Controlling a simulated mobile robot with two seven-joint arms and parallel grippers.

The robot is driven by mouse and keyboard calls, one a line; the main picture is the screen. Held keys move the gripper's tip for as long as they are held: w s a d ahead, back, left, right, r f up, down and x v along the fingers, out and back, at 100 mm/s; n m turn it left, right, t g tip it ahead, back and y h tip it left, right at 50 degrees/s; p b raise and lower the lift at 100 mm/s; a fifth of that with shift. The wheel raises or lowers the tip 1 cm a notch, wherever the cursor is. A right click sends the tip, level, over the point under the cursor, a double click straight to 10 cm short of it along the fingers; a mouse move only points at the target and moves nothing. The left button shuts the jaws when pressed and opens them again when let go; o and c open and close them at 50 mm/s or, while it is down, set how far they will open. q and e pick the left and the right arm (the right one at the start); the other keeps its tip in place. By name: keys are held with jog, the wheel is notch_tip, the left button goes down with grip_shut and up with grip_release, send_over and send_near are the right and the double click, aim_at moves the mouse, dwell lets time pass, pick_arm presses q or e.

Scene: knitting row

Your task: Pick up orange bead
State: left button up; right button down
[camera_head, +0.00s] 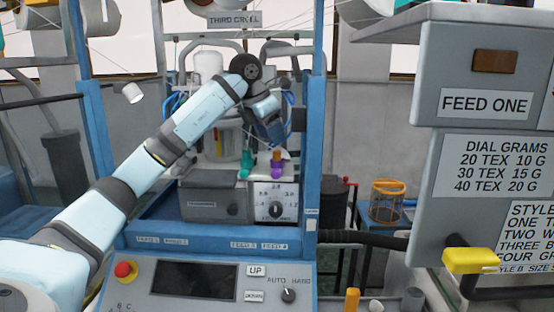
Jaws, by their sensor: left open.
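A small orange piece (276,154), which looks like the orange bead, sits on top of a purple piece (277,169) on the ledge behind the dial of the knitting machine. My left arm reaches in from the left and bends down over the ledge. My left gripper (276,136) is small and dark in this view, just above the orange piece. It is open, and the orange piece is below it. Whether the fingertips touch it is too small to tell. My right gripper is not in view.
A teal piece (244,168) stands left of the purple one. Blue frame posts (314,120) flank the work area. A dial panel (275,205) is in front, with a control panel (195,280) below it. A grey labelled box (425,190) with a yellow handle (470,260) is at right.

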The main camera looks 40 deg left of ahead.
aim_at(278, 151)
pick_arm(q)
jog(key=x, duration=0.5)
jog(key=shift+d+f, duration=0.15)
jog(key=shift+d, duration=0.05)
grip_shut()
